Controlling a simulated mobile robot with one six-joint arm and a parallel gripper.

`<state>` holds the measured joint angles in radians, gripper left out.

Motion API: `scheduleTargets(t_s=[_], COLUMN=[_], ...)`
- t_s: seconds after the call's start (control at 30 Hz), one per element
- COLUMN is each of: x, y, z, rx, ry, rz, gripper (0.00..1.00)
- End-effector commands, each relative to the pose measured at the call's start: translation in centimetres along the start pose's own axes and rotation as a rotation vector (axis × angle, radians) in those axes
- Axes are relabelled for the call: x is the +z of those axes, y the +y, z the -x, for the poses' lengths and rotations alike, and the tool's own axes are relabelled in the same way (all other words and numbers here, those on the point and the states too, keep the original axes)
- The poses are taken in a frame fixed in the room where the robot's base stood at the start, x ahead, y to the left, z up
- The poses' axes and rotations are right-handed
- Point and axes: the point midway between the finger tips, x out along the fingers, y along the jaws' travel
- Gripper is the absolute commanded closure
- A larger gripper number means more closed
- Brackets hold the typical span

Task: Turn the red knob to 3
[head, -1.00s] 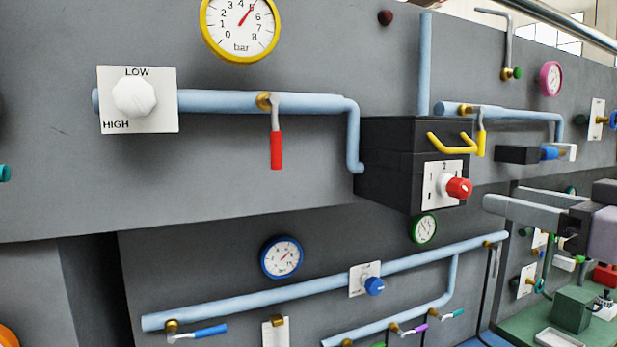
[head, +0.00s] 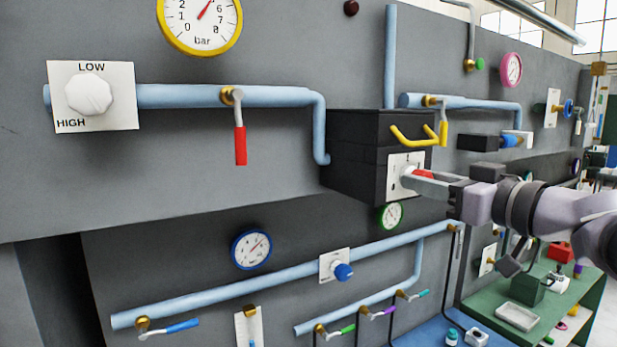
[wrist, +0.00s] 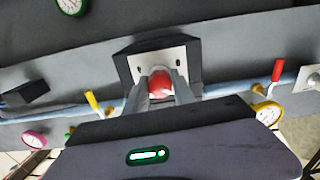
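The red knob (head: 423,174) sits on a white plate (head: 394,184) on the front of a black box (head: 352,165). It also shows in the wrist view, where the red knob (wrist: 160,84) lies between my two fingers. My gripper (head: 415,181) reaches in from the right, and its fingers stand on either side of the knob. They look open around it, with little room to spare; firm contact is not visible. The fingers cover much of the plate and knob, so the pointer and most of the marks cannot be read.
A yellow handle (head: 413,139) is fixed on the box just above the knob. A yellow-handled valve (head: 443,131) is close behind. A green gauge (head: 391,215) is below the box. A red-handled valve (head: 240,144) hangs from the pipe to the left.

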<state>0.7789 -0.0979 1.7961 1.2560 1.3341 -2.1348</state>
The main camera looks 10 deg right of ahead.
Motion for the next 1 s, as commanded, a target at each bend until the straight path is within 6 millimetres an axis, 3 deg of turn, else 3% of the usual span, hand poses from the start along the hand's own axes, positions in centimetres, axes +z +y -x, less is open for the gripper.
scheduleTargets(t_s=[0.47, 1.0], x=[0.25, 0.21], y=[-0.04, -0.06], z=[0.03, 0.02], rx=[0.000, 0.000], ry=[0.001, 0.000], rz=[-0.108, -0.597], gripper=[1.00, 1.00])
